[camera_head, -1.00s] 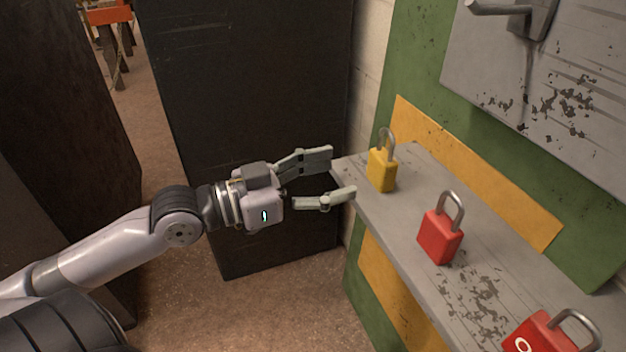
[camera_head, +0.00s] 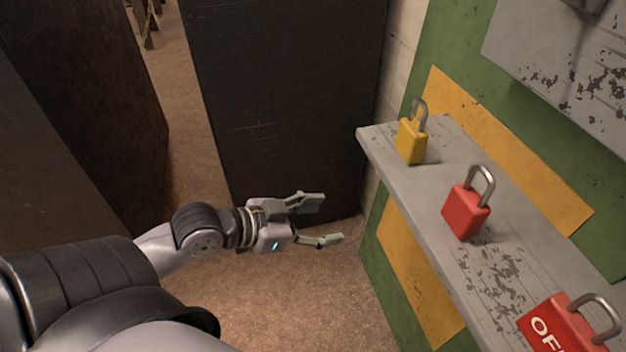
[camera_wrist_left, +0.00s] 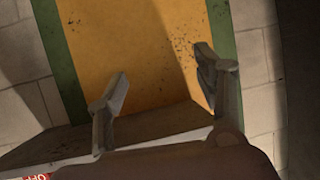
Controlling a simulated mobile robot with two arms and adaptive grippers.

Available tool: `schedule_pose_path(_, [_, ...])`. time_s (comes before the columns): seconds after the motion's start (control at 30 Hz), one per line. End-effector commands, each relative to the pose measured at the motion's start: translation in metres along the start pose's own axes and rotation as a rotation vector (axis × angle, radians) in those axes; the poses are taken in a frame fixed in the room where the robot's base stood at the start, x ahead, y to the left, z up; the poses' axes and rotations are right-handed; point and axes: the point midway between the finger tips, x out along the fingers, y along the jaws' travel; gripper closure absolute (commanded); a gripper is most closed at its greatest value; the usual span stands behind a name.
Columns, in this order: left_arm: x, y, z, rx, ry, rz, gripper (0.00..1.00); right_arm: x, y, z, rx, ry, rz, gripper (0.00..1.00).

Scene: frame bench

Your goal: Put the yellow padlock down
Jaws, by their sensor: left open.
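The yellow padlock (camera_head: 411,141) stands upright on the far end of the grey shelf (camera_head: 437,208), its metal shackle on top. My left gripper (camera_head: 323,220) is open and empty, to the left of the shelf and lower than its top, clear of the padlock. In the left wrist view the open fingers (camera_wrist_left: 160,95) have nothing between them, with a yellow and green panel behind. The padlock does not show in that view. My right gripper is not in view.
A red padlock (camera_head: 466,211) stands mid-shelf and another red one with white lettering (camera_head: 562,328) nearer. A dark cabinet (camera_head: 285,100) stands behind my gripper. Open floor (camera_head: 310,310) lies below, left of the shelf.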

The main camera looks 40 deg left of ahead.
Motion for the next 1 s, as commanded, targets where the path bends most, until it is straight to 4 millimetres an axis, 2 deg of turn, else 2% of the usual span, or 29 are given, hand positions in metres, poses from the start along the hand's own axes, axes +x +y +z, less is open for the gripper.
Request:
schedule_pose_path(0.03, [0.006, 0.008, 0.028, -0.033, -0.078, -0.031, 0.38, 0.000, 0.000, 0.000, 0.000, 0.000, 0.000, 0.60])
schedule_pose_path(0.13, [0.015, 0.025, 0.080, -0.082, -0.260, -0.094, 0.38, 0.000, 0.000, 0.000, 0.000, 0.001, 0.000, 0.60])
schedule_pose_path(0.2, [0.018, 0.040, 0.108, -0.119, -0.371, -0.134, 0.38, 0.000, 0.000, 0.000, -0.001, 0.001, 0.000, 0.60])
schedule_pose_path(0.33, [0.017, 0.063, 0.138, -0.180, -0.532, -0.194, 0.38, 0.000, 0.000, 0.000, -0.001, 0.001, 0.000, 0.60])
schedule_pose_path(0.5, [0.013, 0.079, 0.153, -0.221, -0.635, -0.238, 0.38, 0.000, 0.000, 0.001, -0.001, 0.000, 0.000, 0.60])
schedule_pose_path(1.0, [0.011, 0.080, 0.155, -0.223, -0.650, -0.245, 0.38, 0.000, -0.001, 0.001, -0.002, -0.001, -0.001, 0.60])
